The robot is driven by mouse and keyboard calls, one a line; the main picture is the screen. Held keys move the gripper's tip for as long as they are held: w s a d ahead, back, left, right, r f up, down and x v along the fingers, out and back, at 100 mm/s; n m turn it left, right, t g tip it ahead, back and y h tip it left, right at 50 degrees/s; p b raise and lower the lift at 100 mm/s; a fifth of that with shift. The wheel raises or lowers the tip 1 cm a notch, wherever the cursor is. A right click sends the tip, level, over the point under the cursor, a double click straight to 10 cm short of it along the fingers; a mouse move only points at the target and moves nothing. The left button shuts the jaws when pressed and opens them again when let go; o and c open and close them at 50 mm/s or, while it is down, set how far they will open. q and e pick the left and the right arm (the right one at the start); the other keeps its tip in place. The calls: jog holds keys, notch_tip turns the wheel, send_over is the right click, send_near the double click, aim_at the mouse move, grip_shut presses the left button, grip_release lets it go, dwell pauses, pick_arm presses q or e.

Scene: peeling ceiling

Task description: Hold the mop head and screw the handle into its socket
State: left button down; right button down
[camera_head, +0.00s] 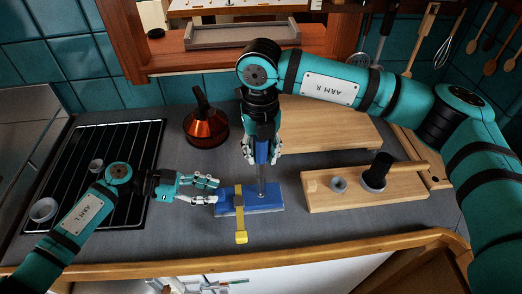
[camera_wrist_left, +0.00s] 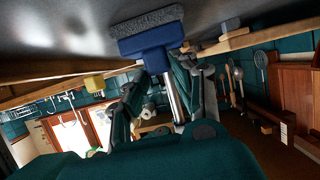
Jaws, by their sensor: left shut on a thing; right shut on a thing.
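The blue mop head (camera_head: 272,202) lies on the grey counter with a yellow lever (camera_head: 240,225) across it. My left gripper (camera_head: 217,189) is shut on its left end. In the left wrist view the mop head (camera_wrist_left: 150,38) shows a grey pad (camera_wrist_left: 147,20) and a metal shaft (camera_wrist_left: 173,98) against its blue neck. My right gripper (camera_head: 262,158) is above the mop head, shut on the blue part of the handle (camera_head: 262,150). The handle's metal shaft (camera_head: 260,180) stands about upright and reaches down to the mop head. How deep it sits in the socket cannot be seen.
A wooden board (camera_head: 415,187) with a grey nut-like ring (camera_head: 339,184) and a black cylinder (camera_head: 377,170) is to the right. A larger board (camera_head: 325,112) lies behind. A copper kettle (camera_head: 205,125) and a hob grate (camera_head: 125,150) are to the left. The counter's wooden edge (camera_head: 330,245) is in front.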

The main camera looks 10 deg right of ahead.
dwell(0.5)
jog(key=m, duration=0.4)
jog(key=shift+f, duration=0.15)
jog(key=shift+m, duration=0.5)
jog(key=m, duration=0.4)
jog(key=shift+m, duration=0.3)
jog(key=m, duration=0.4)
jog(key=shift+m, duration=0.4)
